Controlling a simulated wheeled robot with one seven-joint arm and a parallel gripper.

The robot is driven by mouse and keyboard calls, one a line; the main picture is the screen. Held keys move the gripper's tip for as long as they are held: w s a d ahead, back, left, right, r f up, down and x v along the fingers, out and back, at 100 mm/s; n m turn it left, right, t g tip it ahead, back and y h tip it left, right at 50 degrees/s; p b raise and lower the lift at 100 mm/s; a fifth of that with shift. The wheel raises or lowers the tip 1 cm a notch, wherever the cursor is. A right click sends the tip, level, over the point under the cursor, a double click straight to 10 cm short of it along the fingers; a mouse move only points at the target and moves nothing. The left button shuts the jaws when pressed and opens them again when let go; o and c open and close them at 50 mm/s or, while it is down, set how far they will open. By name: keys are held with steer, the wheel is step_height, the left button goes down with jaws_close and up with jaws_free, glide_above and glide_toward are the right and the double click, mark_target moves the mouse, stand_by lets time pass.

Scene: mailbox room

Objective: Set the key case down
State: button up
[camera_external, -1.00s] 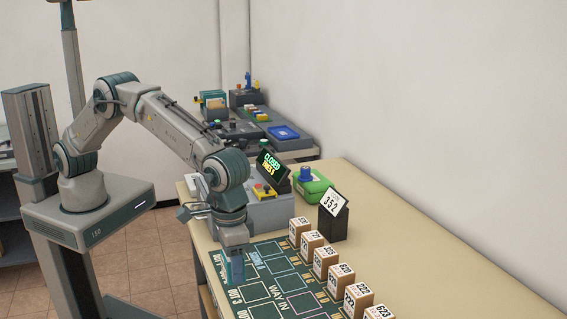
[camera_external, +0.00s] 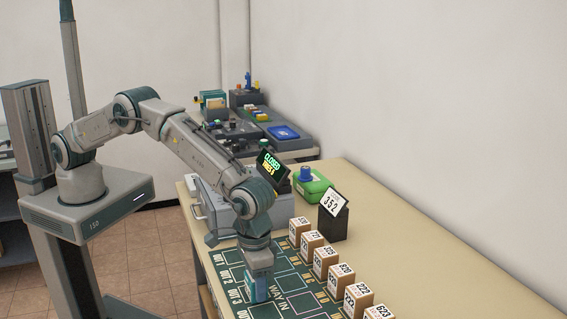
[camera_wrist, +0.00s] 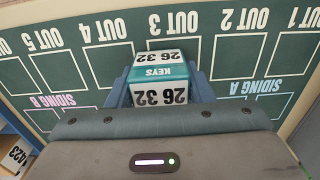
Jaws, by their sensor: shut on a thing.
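The key case (camera_wrist: 160,72) is a teal and white box marked KEYS and 26 32. My gripper (camera_external: 257,288) is shut on it, with blue-grey fingers on both sides in the wrist view. The case is upright over the dark green mat (camera_external: 298,303), which has white outlined spaces marked OUT 1 to OUT 5, SIDING A, SIDING B and WAY IN. In the wrist view the case lies in line with the OUT 3 space and covers part of it. I cannot tell whether its underside touches the mat.
Several numbered brown and white boxes (camera_external: 326,261) stand in a row along the mat's right side. A black stand with a number card (camera_external: 333,214), a green case (camera_external: 312,186) and a grey unit with a CLOSED display (camera_external: 271,167) stand behind. The table's right side is clear.

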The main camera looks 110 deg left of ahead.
steer(key=shift+f, duration=0.25)
steer(key=o, duration=1)
steer(key=shift+o, duration=0.2)
steer(key=shift+r, duration=0.2)
step_height(320, 180, up, 12)
steer(key=shift+f+b, duration=0.1)
steer(key=shift+b, duration=0.7)
steer(key=s+a+r+m+t, duration=0.1)
steer(key=s+a+r+m, duration=0.15)
steer(key=s+r, duration=0.55)
steer(key=s+a+r+m+t, duration=0.1)
steer(key=s+a+r+m, duration=0.1)
steer(key=s+a+r, duration=0.5)
steer(key=s+f+m, duration=0.2)
steer(key=s, duration=1.2)
steer(key=s+a+f+m+t, duration=0.1)
steer(key=s+f+m, duration=0.1)
steer(key=s, duration=1.2)
steer(key=shift+s+a+f, duration=0.25)
steer(key=shift+s+f, duration=0.1)
steer(key=shift+f, duration=0.2)
steer(key=shift+m, duration=0.25)
